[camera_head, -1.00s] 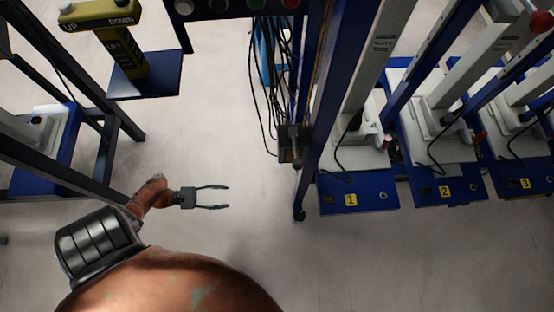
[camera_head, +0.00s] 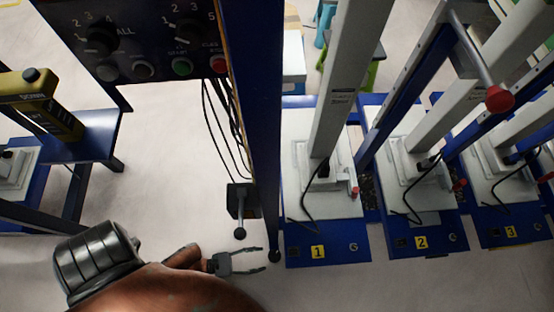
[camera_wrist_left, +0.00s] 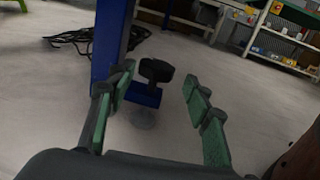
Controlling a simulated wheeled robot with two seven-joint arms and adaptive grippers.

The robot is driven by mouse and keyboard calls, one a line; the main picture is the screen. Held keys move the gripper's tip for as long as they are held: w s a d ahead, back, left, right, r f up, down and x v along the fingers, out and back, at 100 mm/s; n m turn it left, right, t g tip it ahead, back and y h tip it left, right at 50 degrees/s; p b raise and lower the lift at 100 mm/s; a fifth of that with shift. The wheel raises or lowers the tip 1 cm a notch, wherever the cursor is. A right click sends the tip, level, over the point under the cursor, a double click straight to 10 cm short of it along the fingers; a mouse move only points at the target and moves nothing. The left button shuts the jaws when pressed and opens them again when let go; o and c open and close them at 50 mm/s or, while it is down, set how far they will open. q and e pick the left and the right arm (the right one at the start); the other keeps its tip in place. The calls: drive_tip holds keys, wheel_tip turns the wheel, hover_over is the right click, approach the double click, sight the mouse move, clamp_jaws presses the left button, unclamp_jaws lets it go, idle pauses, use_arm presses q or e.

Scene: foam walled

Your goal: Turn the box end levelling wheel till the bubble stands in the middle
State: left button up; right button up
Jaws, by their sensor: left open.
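A dark round knob, which looks like the levelling wheel (camera_wrist_left: 157,70), stands on a small blue bracket (camera_wrist_left: 145,94) at the foot of a blue post. My left gripper (camera_head: 263,258) is open and empty, low beside the post's foot. In the left wrist view its green-padded fingers (camera_wrist_left: 158,84) spread to either side of the knob, which appears beyond them; I cannot tell the exact gap. I cannot make out a bubble in either view. My right gripper is out of view.
A control box (camera_head: 150,40) with dials and buttons hangs at upper left, and a yellow-green pendant (camera_head: 45,105) is left of it. Cables and a ball-ended lever (camera_head: 240,230) hang near the post. Numbered machines (camera_head: 318,252) stand right. The floor in front is open.

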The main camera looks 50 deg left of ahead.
sight(274, 255)
use_arm(q)
drive_tip(key=x, duration=0.5)
drive_tip(key=shift+w, duration=0.45)
drive_tip(key=shift+w+d, duration=0.35)
drive_tip(key=shift+w, duration=0.15)
drive_tip(key=shift+r, duration=0.1)
drive_tip(key=c, duration=0.9)
drive_tip(key=shift+m+g+h, duration=0.7)
drive_tip(key=shift+m+h, duration=0.1)
drive_tip(key=shift+h, duration=0.2)
drive_tip(key=shift+m+g+h, duration=0.7)
drive_tip(key=shift+g+h, duration=0.1)
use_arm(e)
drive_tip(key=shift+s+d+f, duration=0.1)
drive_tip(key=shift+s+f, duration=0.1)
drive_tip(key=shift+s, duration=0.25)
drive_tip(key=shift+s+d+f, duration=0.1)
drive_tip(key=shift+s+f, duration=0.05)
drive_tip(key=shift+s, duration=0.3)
